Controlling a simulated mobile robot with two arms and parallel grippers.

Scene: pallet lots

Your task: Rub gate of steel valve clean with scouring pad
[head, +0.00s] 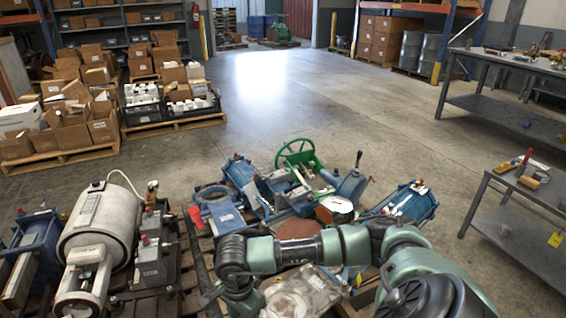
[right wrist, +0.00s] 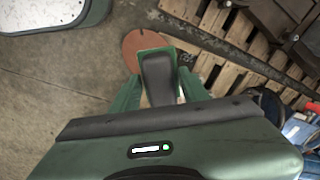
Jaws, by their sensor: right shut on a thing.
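My right gripper (right wrist: 158,90) is shut on a dark grey pad with a green edge, which I take for the scouring pad (right wrist: 158,75). A flat rust-brown disc (right wrist: 136,48) shows just beyond the pad; whether they touch is unclear. A rust-brown round plate also shows in the head view (head: 297,229), partly behind my right arm. I cannot tell for certain that it is the valve's gate. A green valve with a handwheel (head: 297,153) stands farther back among the parts. My right gripper's fingers are not clear in the head view. My left gripper is not in view.
Blue and grey machine parts (head: 218,208) crowd the pallet around my right arm. A big pale cylinder machine (head: 100,225) stands at left. A steel bench (head: 520,205) with small items is at right. Wooden pallet slats (right wrist: 205,62) show beside the disc. The aisle floor (head: 260,105) is open.

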